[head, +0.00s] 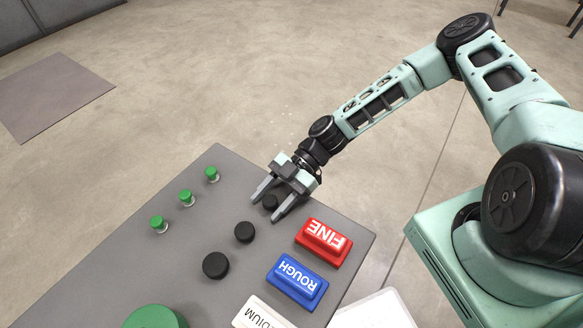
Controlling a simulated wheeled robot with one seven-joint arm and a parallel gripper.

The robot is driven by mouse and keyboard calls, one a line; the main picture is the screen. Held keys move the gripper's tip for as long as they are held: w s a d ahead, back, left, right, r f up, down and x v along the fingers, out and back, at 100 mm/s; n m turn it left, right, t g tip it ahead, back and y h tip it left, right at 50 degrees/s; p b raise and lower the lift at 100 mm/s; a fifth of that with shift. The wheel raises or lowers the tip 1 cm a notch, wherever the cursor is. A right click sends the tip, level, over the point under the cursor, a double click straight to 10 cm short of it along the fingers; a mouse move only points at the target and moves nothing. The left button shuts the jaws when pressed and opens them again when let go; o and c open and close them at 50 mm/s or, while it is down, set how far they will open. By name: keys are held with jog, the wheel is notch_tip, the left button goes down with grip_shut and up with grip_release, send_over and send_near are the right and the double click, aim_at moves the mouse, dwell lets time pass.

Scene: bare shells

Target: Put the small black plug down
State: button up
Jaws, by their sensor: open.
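A small black plug (270,202) sits on the grey table top, between the two fingers of my gripper (265,206). My gripper is open, with one finger on each side of the plug, and the fingers look apart from it. Two larger black plugs stand in a line with it toward the lower left: a middle one (244,232) and a bigger one (215,265). I cannot tell exactly how high the fingertips are above the table.
The grey table (120,250) also holds several small green pegs (186,198), a large green disc (155,317), a red FINE block (323,242), a blue ROUGH block (297,281) and a white MEDIUM block (263,314). Bare table lies between the green pegs and black plugs.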

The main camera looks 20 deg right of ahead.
jog(key=r+b+v, duration=0.1)
jog(key=b+v, duration=0.1)
jog(key=v, duration=1.5)
jog(key=s+a+r+m+t+h, duration=0.2)
jog(key=s+a+r+m+h, duration=0.3)
jog(key=s, duration=0.4)
jog(key=s+a+r+m+t+h, duration=0.2)
jog(key=s+a+r+m+h, duration=0.3)
jog(key=s+r+m+h, duration=0.2)
notch_tip(320, 180, up, 3)
jog(key=s+m, duration=0.2)
jog(key=s, duration=0.1)
jog(key=shift+t, duration=0.4)
jog(key=shift+o, duration=0.6)
jog(key=shift+s+r+m, duration=0.3)
jog(key=shift+r+m, duration=0.1)
jog(key=w+d+f+n+y+p, duration=0.1)
jog(key=w+f+n+y+p, duration=0.15)
jog(key=w+n+p, duration=0.35)
jog(key=w+d+f+n+y+p, duration=0.15)
jog(key=w+f+n, duration=0.25)
jog(key=w, duration=0.4)
jog(key=b+x, duration=0.5)
jog(key=x, duration=0.6)
jog(key=shift+w+a+f, duration=0.1)
jog(key=shift+a+f, duration=0.1)
jog(key=shift+f, duration=0.05)
jog(key=shift+b+x, duration=0.4)
jog(key=shift+x, duration=2.15)
jog(key=c, duration=1.1)
